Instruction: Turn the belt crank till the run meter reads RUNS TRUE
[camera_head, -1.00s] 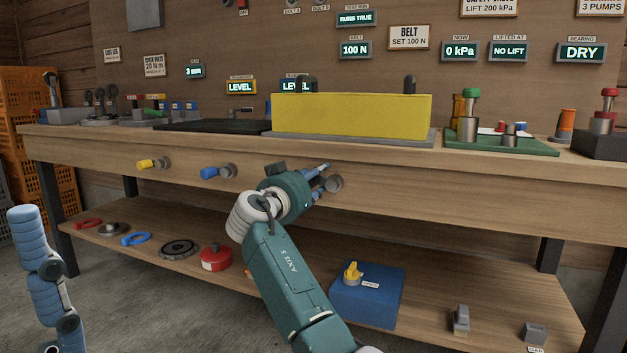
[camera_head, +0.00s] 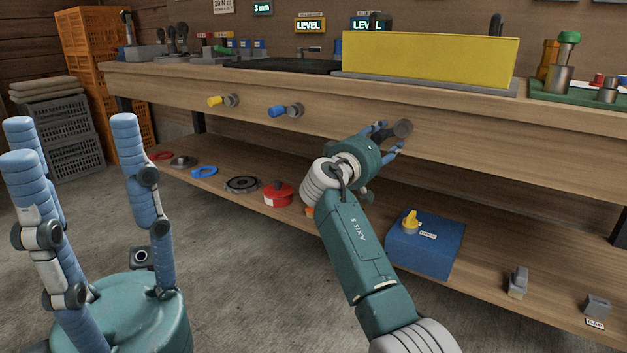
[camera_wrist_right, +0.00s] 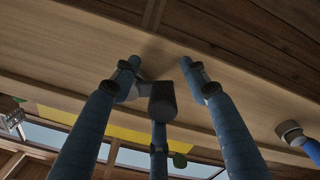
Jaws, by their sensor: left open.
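Three cranks stick out of the bench's front edge: one with a yellow handle (camera_head: 215,101), one with a blue handle (camera_head: 277,112), and a dark grey one (camera_head: 402,128). No label shows which is the belt crank. My right gripper (camera_head: 386,140) is at the dark grey one. In the right wrist view the dark knob (camera_wrist_right: 162,100) stands between my three spread fingers (camera_wrist_right: 158,80), with gaps around it. My left gripper (camera_head: 72,142) is open and empty at the left foreground, fingers up, away from the bench. The run meter is out of view now.
A long yellow box (camera_head: 430,62) lies on the bench top above the dark crank. Crates (camera_head: 62,140) stand at the left. The floor between is clear.

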